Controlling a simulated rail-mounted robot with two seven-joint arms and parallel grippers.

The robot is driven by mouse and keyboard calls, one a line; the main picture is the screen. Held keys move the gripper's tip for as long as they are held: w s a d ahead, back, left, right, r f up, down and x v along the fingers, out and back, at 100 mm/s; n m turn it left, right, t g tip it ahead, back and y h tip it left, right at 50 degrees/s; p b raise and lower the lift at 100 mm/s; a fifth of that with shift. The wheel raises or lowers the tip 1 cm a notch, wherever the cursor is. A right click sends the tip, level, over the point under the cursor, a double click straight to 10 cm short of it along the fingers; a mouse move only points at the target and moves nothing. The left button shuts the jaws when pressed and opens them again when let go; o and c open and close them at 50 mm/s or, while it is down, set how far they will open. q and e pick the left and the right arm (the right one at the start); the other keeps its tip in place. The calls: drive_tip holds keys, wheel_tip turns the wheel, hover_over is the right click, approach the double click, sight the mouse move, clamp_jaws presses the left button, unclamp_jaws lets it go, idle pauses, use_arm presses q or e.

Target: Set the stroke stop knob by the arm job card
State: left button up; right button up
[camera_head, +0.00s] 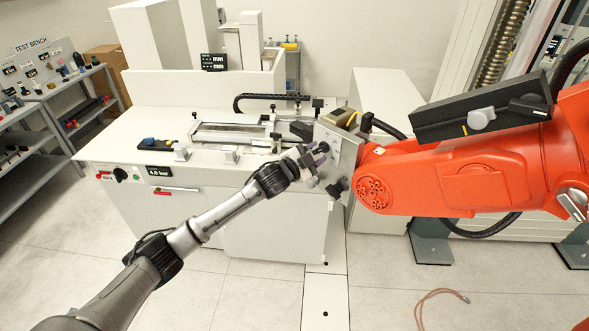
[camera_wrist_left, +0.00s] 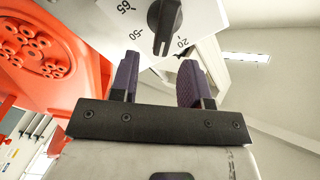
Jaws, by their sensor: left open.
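The stroke stop knob (camera_wrist_left: 164,20) is black, on a pale plate with printed numbers 65, 50 and 20. In the head view this plate (camera_head: 349,150) sits at the end of the orange arm. My left gripper (camera_head: 313,158) is at the plate's left side. In the left wrist view its two purple fingers (camera_wrist_left: 157,72) are apart and empty, with the knob beyond their tips. I cannot make out a job card. My right gripper is not in view.
The orange arm (camera_head: 460,175) fills the right, with a black box (camera_head: 480,112) on top. A white bench machine (camera_head: 250,190) with a 4.0 bar label stands behind my left arm. A test bench shelf (camera_head: 50,90) is at far left. A hose (camera_head: 440,293) lies on the open floor.

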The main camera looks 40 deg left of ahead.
use_arm(q)
drive_tip(key=s+b, duration=0.2)
drive_tip(key=s, duration=0.7)
drive_tip(key=shift+s+a, duration=0.1)
idle(0.4)
